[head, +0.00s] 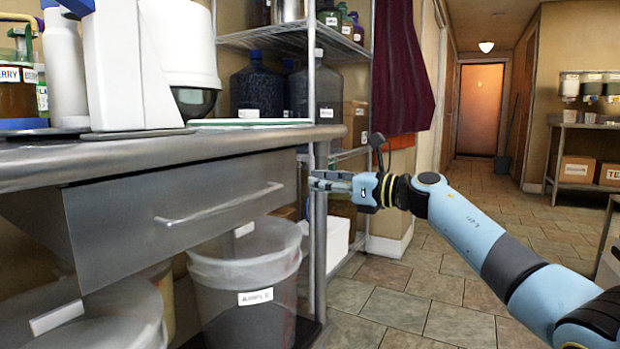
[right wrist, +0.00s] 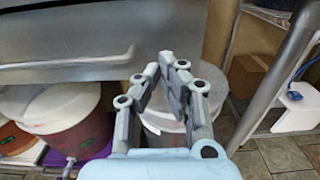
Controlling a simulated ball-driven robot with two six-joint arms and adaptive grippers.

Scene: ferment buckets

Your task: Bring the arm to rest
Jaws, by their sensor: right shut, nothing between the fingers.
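My right arm (head: 505,255) reaches in from the lower right in the head view. My right gripper (head: 318,182) is level in front of the counter's right end and the shelf post, with empty air around it. In the right wrist view its fingers (right wrist: 168,62) are closed together with nothing between them. They point toward the drawer front and the bucket below, apart from both as far as I can tell. My left gripper is not in view.
A wire shelf (head: 285,38) with dark jugs (head: 257,88) stands behind. The tiled floor (head: 420,290) to the right is clear toward the orange door (head: 480,108).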

